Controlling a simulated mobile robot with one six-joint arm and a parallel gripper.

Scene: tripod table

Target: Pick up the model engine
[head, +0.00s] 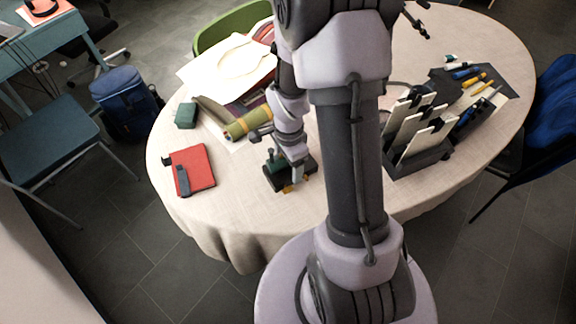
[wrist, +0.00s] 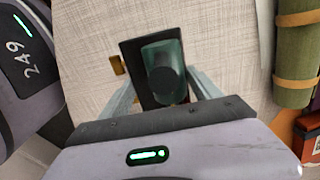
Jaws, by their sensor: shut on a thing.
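The model engine (head: 276,168) is a small dark green body on a black base with brass-coloured parts, near the front of the table. In the wrist view the model engine (wrist: 162,72) shows from above, with its green body on the black base and a brass part at the left. My gripper (head: 297,172) reaches down over it from above. In the wrist view my gripper (wrist: 165,98) has a finger on each side of the model engine and is shut on it. The lower finger contact is partly hidden by the gripper body.
A red book (head: 196,164) lies to the left, with a small green box (head: 186,115) behind it. A green roll (head: 248,123) lies close behind the engine. A rack with upright pale boards (head: 424,135) stands at the right. The cloth in front of the red book is clear.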

